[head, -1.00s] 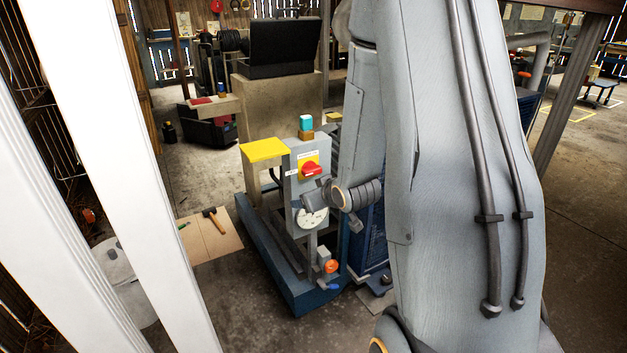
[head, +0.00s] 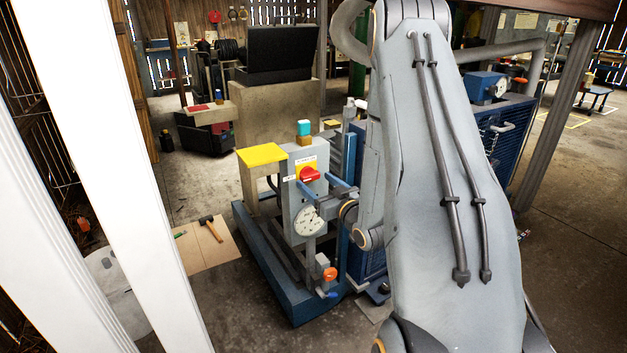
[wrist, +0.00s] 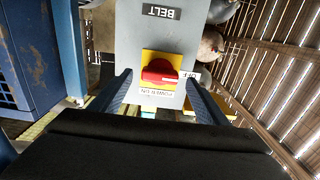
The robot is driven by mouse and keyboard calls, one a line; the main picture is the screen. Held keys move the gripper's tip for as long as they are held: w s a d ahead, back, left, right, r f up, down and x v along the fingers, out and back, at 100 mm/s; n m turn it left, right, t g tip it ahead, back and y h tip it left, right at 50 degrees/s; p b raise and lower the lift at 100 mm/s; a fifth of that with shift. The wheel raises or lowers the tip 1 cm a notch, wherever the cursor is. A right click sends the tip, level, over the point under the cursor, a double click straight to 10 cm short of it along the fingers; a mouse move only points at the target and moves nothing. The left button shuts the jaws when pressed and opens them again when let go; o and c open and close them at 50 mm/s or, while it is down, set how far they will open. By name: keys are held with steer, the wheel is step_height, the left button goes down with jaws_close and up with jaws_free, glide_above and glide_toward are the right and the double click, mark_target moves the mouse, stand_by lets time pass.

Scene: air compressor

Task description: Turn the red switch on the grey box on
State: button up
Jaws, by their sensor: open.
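The grey box (head: 297,208) stands upright on a blue-framed machine in the head view. On its front is a red switch (head: 309,174) on a yellow plate, with a POWER ON label above it and another label at its left. In the wrist view the picture is inverted; the red switch (wrist: 160,74) lies crosswise, along the line toward the OFF label (wrist: 188,80) at right. The POWER ON label (wrist: 156,92) is below it. My gripper (wrist: 160,80) is open, its dark blue fingers at either side of the switch. I cannot tell whether they touch it.
A round gauge (head: 309,221) sits below the switch, with an orange knob (head: 329,274) lower down. A yellow-topped block (head: 262,154) is at the left. A blue compressor cabinet (head: 505,140) stands behind my arm. White posts (head: 110,120) rise at the left.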

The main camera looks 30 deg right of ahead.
steer(key=shift+w, duration=1.15)
steer(key=c, duration=1)
steer(key=shift+c, duration=0.2)
